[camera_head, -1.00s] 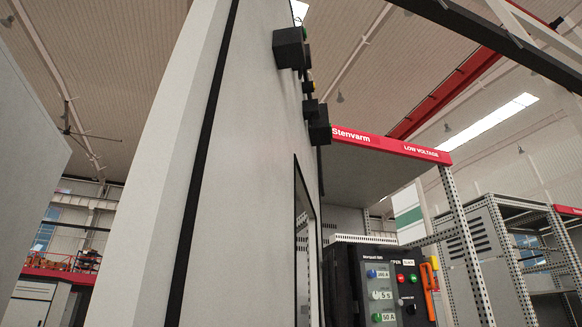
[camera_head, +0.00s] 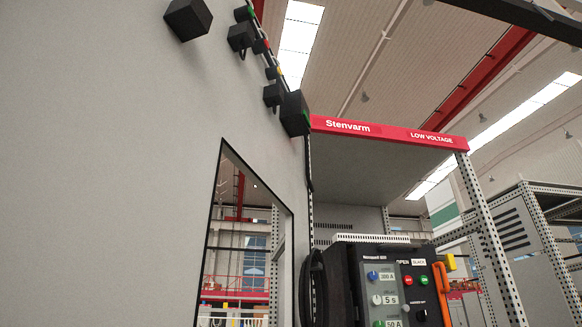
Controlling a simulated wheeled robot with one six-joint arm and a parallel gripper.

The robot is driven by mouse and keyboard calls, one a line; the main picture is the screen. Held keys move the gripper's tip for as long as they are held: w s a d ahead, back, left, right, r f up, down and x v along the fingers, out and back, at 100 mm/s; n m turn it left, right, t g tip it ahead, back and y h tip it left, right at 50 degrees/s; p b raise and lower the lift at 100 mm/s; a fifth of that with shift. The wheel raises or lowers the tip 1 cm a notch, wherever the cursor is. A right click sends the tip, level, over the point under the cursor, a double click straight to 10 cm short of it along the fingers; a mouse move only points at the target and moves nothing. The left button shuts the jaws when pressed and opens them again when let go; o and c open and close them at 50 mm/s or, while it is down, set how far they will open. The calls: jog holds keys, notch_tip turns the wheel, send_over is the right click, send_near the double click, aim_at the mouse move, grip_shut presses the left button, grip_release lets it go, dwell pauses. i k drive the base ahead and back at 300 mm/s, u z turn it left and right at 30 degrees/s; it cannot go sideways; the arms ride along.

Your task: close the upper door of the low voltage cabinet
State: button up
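The upper door (camera_head: 120,150) of the low voltage cabinet stands open. Its grey inner face fills the left of the view, with a black-framed window opening (camera_head: 250,240) and several black device backs (camera_head: 188,18) along its upper part. The cabinet (camera_head: 390,133) is at the right, with a red header reading "Stenvarm" and "LOW VOLTAGE". Its front is open below the header. Inside is a black breaker unit (camera_head: 390,285) with a grey control panel and an orange handle (camera_head: 443,295). My gripper is not in view, and the door's free edge is outside the picture.
A perforated metal post (camera_head: 485,235) stands at the cabinet's right front. Another open-framed cabinet (camera_head: 530,235) is at the far right. A dark beam (camera_head: 520,15) crosses the top right. Hall structures show through the door window.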

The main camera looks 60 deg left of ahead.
aim_at(118, 118)
jog(key=z, duration=0.05)
jog(key=k, duration=1.6)
jog(key=u, duration=2.75)
jog(key=k, duration=0.8)
jog(key=z, duration=0.95)
jog(key=i, duration=0.5)
jog(key=u, duration=0.05)
